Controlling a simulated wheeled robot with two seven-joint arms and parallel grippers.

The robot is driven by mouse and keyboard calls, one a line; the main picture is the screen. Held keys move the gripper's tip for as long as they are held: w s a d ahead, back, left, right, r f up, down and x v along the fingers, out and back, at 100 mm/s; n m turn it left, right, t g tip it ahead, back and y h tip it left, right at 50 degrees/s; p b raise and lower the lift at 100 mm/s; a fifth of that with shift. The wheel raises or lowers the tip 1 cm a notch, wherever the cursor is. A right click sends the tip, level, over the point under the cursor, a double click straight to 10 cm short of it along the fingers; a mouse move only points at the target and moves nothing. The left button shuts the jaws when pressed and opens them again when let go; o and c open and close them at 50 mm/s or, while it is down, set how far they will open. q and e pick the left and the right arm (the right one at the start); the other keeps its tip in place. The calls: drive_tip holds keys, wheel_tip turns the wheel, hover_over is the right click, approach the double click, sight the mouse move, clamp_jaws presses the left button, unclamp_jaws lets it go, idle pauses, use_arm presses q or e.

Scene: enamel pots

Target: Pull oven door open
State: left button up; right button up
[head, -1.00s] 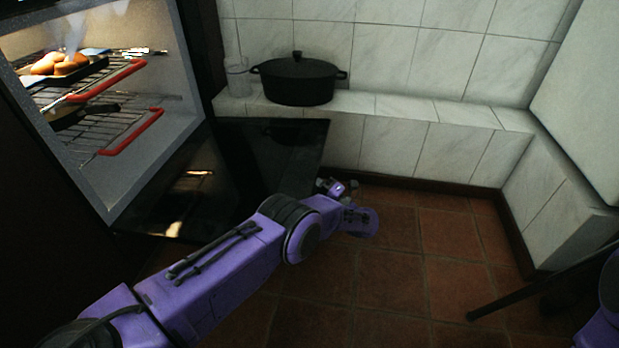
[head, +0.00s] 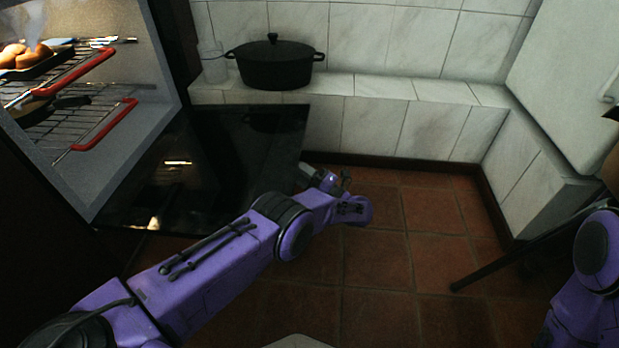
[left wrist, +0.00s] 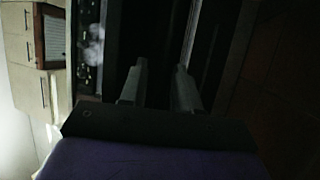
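The oven door (head: 250,135) is swung down and open, its dark glass panel reaching out from the lit oven (head: 140,150) in the head view. My left gripper (head: 318,175) is beside the door's outer right edge, partly hidden by my own wrist. In the left wrist view its two fingers (left wrist: 159,85) stand apart with a dark gap between them. A grey bar-like strip lies beyond the right finger. I see nothing clearly held, and contact with the door cannot be made out. My right arm shows at the right edge, but its gripper is out of view.
Two wire racks with red front edges (head: 106,124) hold a pan of buns (head: 25,58) and other cookware. A black pot (head: 275,65) and a glass jar (head: 212,65) stand on the tiled ledge (head: 375,88). The tiled floor (head: 400,240) is open right of my left arm.

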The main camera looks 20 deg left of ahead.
drive_tip(key=shift+w+a+f+m+t+b, duration=0.35)
drive_tip(key=shift+w+m+b, duration=0.2)
drive_tip(key=shift+b, duration=0.2)
drive_tip(key=shift+w+a+r+m, duration=0.2)
drive_tip(key=shift+r+m, duration=0.1)
drive_tip(key=shift+m, duration=0.05)
use_arm(q)
drive_tip(key=v, duration=0.8)
drive_tip(key=shift+w+r, duration=0.1)
